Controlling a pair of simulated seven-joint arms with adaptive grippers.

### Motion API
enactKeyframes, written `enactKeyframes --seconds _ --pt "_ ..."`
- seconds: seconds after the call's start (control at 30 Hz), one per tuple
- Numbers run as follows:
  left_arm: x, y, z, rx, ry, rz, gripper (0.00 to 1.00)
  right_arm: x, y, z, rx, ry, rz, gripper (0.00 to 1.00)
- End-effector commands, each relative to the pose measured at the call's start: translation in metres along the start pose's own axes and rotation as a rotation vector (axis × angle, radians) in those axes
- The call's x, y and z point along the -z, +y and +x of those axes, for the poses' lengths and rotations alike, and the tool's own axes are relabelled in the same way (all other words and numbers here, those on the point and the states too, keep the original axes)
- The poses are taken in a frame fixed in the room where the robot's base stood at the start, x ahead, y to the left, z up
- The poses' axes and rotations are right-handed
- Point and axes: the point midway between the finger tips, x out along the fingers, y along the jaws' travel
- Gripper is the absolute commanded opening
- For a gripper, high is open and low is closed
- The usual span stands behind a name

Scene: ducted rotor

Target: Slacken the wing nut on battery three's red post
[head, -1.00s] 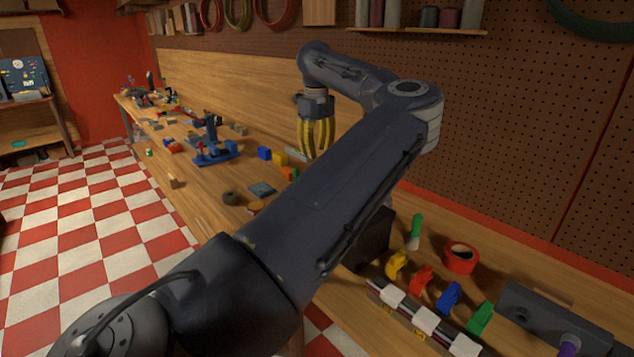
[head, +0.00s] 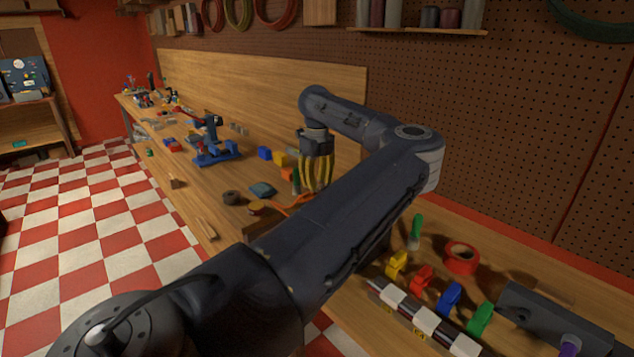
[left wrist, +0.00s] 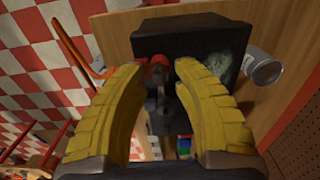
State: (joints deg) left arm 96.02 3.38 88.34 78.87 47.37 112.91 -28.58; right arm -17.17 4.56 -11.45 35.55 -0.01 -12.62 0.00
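My left gripper (head: 316,174) has yellow ribbed fingers and points down over the bench, with its arm crossing the middle of the head view. In the left wrist view, its two fingers (left wrist: 163,105) stand apart with nothing clearly held between them. A black box-shaped battery (left wrist: 160,40) lies just beyond the fingertips. Small red parts (left wrist: 187,67) and a dark grey piece show between the tips; I cannot tell which is the wing nut. My arm hides most of the battery in the head view, and no battery number is readable.
A silver can (left wrist: 263,66) stands beside the battery. An orange cable (head: 290,204) runs near the gripper. The pegboard wall rises behind.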

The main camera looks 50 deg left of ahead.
Motion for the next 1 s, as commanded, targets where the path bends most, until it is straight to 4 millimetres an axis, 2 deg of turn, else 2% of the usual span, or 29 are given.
enactKeyframes --seconds 0.2,0.47,0.83,1.0 --pt "0.0001 0.0000 0.0000 0.000 0.000 0.000 0.29 -0.0001 -0.0002 0.0000 0.000 0.000 0.000 0.44" --pt "0.0000 0.0000 -0.0001 0.000 0.000 0.000 0.00 -0.0002 -0.0002 0.0000 0.000 0.000 0.000 0.44" --pt "-0.0001 0.0000 0.0000 0.000 0.000 -0.010 0.00 -0.0004 -0.0002 0.0000 0.000 0.000 0.000 0.44" --pt "-0.0003 0.0005 0.0002 -0.001 0.000 -0.068 0.00 -0.0005 -0.0003 0.0000 0.000 -0.001 0.000 0.44"
